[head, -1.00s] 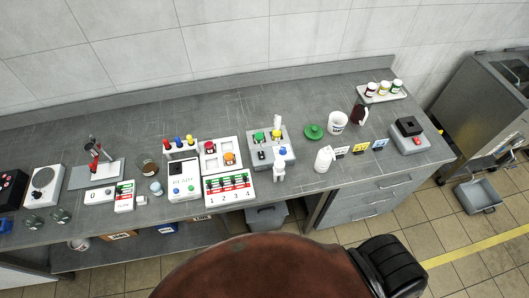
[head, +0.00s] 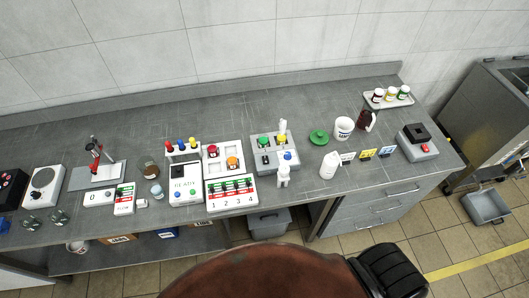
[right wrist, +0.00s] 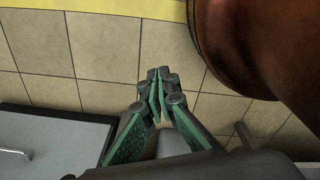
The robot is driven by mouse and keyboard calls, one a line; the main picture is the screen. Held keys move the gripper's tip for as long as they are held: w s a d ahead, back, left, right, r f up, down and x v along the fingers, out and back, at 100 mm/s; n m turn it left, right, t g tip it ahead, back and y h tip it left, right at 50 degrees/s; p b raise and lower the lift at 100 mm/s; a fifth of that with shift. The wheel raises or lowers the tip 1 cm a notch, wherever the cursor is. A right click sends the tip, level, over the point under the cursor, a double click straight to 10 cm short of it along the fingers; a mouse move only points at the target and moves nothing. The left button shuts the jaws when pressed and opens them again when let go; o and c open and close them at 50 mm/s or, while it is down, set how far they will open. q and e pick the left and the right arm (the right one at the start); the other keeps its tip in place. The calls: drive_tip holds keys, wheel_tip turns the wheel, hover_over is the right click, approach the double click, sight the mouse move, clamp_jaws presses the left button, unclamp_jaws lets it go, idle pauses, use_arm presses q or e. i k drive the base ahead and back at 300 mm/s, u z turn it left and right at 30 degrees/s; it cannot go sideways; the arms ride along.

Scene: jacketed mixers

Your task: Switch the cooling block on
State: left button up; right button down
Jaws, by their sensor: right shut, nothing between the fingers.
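A grey box with a black square block on top (head: 416,132), which looks like the cooling block, stands at the right end of the bench in the head view. A small red button or switch (head: 425,148) shows on its front; whether it is on cannot be told. My right gripper (right wrist: 158,82) shows in the right wrist view, with its green-padded fingers shut together and empty. It hangs over the tiled floor, away from the box. The box does not show in that view. Neither gripper shows in the head view.
Near the box are coloured cards (head: 367,154), a white bottle (head: 329,165), a white tub (head: 343,128), a dark red jug (head: 366,120) and a tray of jars (head: 389,101). A drawer front (right wrist: 45,145) is at lower left in the wrist view.

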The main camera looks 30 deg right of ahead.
sight(266, 158)
drive_tip(key=u, duration=1.25)
drive_tip(key=k, duration=0.9)
drive_tip(key=z, duration=1.15)
drive_tip(key=i, duration=0.5)
drive_tip(key=z, duration=0.05)
